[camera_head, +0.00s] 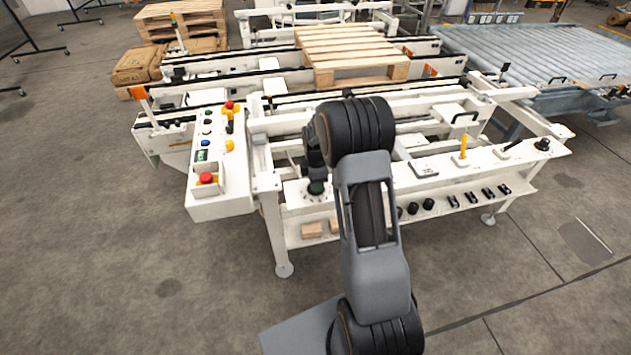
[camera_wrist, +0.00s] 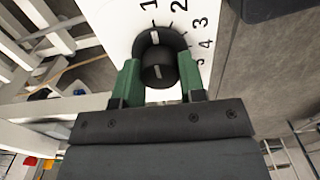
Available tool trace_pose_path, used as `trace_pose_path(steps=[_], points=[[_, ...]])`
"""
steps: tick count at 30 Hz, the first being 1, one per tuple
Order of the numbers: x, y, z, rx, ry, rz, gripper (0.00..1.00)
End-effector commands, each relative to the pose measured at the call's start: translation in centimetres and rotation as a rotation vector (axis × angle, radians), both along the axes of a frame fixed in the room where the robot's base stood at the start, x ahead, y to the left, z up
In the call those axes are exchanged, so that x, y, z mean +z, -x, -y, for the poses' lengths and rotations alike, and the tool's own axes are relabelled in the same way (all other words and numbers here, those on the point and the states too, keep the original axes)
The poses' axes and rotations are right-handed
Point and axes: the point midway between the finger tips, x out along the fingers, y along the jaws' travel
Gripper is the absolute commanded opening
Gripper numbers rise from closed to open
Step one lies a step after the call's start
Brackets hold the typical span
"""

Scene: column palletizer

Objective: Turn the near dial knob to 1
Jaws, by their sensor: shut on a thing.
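The near dial knob (camera_wrist: 158,72) is black and round, with a white pointer line, on a white plate (camera_wrist: 118,22) marked with black numbers from 1 upward. The white line on its collar points up the picture, roughly toward the 1. My gripper (camera_wrist: 158,78) has its green fingers on either side of the knob and is shut on it. In the head view my gripper (camera_head: 316,187) is over the white plate at the front left of the machine; the knob is mostly hidden there.
A white control panel (camera_head: 212,150) with coloured buttons stands left of my gripper. A front shelf (camera_head: 460,208) carries black parts and small wooden blocks (camera_head: 312,230). Another black knob (camera_head: 543,145) is at the right end. A wooden pallet (camera_head: 350,50) lies behind.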

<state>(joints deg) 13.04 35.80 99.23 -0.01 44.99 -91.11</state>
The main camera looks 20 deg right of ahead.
Motion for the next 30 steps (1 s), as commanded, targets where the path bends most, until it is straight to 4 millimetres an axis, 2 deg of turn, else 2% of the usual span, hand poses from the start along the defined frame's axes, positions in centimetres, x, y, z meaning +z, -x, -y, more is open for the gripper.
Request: trace_pose_path(steps=[17, 18, 25, 30], points=[[0.14, -0.13, 0.01, 0.026, 0.001, 0.005, 0.14], [0.14, -0.13, 0.02, 0.026, 0.001, 0.005, 0.41], [0.07, -0.07, 0.02, 0.024, 0.0, 0.002, 0.63], [0.03, -0.04, 0.03, 0.023, 0.0, 0.001, 0.63]])
